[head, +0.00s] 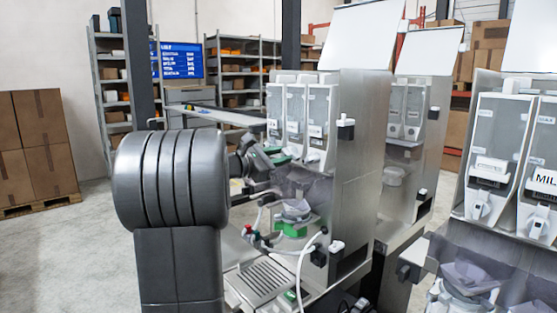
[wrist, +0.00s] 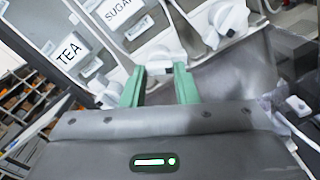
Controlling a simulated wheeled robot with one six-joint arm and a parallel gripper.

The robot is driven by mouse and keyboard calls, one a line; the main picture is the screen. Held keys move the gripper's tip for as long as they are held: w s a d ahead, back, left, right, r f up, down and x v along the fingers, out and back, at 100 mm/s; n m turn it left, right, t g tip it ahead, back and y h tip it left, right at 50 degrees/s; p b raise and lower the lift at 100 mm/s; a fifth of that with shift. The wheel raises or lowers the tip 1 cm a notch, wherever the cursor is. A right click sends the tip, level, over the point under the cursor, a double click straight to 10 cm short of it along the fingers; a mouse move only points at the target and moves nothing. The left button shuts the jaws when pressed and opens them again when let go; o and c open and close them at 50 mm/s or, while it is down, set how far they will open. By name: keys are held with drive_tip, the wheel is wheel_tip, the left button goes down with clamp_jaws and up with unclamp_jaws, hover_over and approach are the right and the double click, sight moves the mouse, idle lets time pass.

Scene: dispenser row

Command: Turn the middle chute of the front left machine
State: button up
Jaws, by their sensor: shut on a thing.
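The front left machine (head: 345,190) has three clear canisters side by side. In the wrist view, labels read TEA (wrist: 70,50) and SUGAR (wrist: 118,12). The middle chute (wrist: 156,58) is a white piece below the SUGAR canister. My gripper (wrist: 160,82) has green fingers, one on each side of this chute, and is shut on it. In the head view my gripper (head: 277,155) is at the front of the machine, below the canisters, and my arm partly covers it. The chute's exact angle is hard to tell.
The right chute (wrist: 228,18) and left chute (wrist: 103,92) are close on either side. Below are a grey bowl-like part (head: 295,210), a drip tray (head: 262,280) and a white hose (head: 305,260). Another machine (head: 490,150) stands at right. Open floor lies at left.

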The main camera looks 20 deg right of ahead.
drive_tip(key=o, duration=1)
drive_tip(key=b+v, duration=0.2)
drive_tip(key=v, duration=1.2)
drive_tip(key=shift+b, duration=0.35)
drive_tip(key=shift+d, duration=0.15)
drive_tip(key=p+x, duration=0.2)
drive_tip(key=x, duration=1.1)
drive_tip(key=shift+w+d+p, duration=0.15)
drive_tip(key=shift+d+p, duration=0.15)
drive_tip(key=shift+p, duration=0.1)
drive_tip(key=shift+a, duration=0.1)
